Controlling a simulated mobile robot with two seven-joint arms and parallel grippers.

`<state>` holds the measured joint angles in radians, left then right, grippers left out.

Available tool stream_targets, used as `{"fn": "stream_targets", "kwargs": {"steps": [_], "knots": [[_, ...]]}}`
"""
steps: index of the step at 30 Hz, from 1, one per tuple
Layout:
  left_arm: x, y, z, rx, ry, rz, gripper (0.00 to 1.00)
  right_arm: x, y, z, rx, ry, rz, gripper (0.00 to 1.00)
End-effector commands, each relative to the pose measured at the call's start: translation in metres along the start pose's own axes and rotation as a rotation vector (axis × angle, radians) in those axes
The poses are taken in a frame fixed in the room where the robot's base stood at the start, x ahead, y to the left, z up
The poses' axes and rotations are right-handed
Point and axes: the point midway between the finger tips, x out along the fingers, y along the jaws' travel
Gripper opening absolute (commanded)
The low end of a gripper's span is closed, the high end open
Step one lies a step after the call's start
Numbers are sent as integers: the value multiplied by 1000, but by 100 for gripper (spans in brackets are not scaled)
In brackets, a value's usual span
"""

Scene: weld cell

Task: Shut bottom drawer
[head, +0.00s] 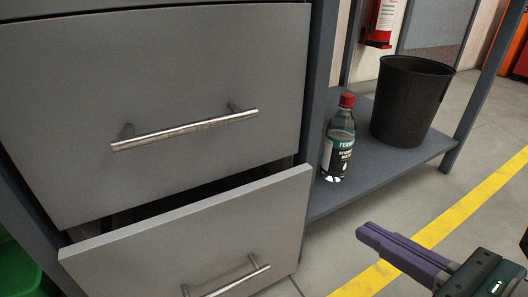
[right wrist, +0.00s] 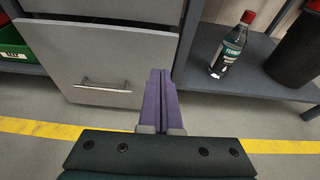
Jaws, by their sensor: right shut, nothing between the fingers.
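The bottom drawer (head: 190,245) is grey with a silver bar handle (head: 238,279) and stands partly pulled out, with a dark gap above its front panel. It also shows in the right wrist view (right wrist: 85,65), with its handle at the lower middle of the panel. My right gripper (head: 366,235) is at the lower right of the head view, apart from the drawer. Its purple fingers are shut together and empty, and in the right wrist view (right wrist: 160,80) they point forward past the drawer's right edge. My left gripper is not in view.
The drawer above (head: 160,110) looks closed. On the low shelf (head: 385,160) to the right stand a bottle with a red cap (head: 339,140) and a black bin (head: 410,100). A green crate (head: 15,270) is at the left. Floor with a yellow line (head: 450,220) is open in front.

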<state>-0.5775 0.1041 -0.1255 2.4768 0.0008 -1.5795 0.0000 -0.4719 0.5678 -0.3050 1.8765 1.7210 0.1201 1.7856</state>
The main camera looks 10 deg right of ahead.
Motion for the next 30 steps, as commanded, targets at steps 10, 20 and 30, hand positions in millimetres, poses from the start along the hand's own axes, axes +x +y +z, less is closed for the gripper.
{"fn": "stream_targets", "kwargs": {"steps": [10,20,30], "knots": [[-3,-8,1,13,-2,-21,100,41,-1,2,23,-3,-5,0],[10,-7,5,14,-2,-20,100,106,-1,3,19,-4,-3,0],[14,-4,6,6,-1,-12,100,135,-1,12,20,-1,-3,0]]}}
